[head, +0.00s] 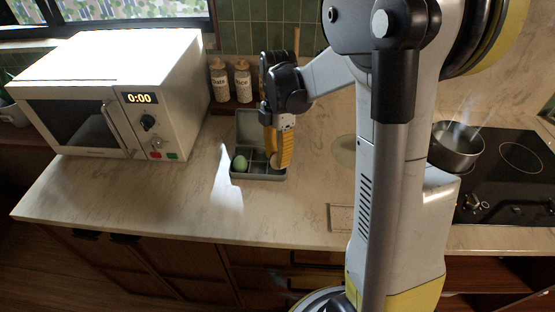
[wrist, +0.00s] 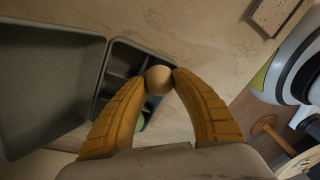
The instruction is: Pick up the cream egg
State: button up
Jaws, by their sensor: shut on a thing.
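The cream egg (wrist: 159,80) is between the two yellow fingertips of my gripper (wrist: 160,79) in the wrist view. My gripper is shut on it, with one finger on each side. In the head view my gripper (head: 276,160) points down over the front right of a grey box with compartments (head: 263,177), and the egg is mostly hidden by the fingers there. I cannot tell how far it is above the box floor. A green egg (head: 240,163) lies in the front left compartment.
A white microwave (head: 170,75) stands to the left. Two labelled jars (head: 242,80) stand behind the box. A pot (head: 456,150) sits on the black hob (head: 510,195) at the right. The countertop (head: 130,200) in front is mostly clear.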

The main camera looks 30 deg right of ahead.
notch_tip(320, 180, up, 2)
jog(key=shift+r+p, duration=0.2)
jog(key=shift+p, duration=0.2)
jog(key=s+d+r+p, duration=0.2)
jog(key=s+d+r, duration=0.25)
jog(key=d, duration=0.55)
jog(key=s+d+r+p, duration=0.3)
jog(key=s+d+r, duration=0.15)
jog(key=d, duration=0.55)
jog(key=s+d+r+p, duration=0.25)
jog(key=s+d, duration=0.25)
jog(key=d, duration=0.5)
jog(key=s+d+f, duration=0.1)
jog(key=s+d, duration=0.2)
jog(key=d, duration=0.7)
jog(key=s+d+f, duration=0.1)
jog(key=s+d, duration=0.3)
jog(key=d, duration=0.7)
jog(key=shift+s, duration=0.15)
jog(key=shift+f, duration=0.1)
jog(key=shift+f+b, duration=2.45)
jog(key=shift+f, duration=1.45)
jog(key=shift+f+b, duration=0.9)
jog(key=shift+f, duration=0.6)
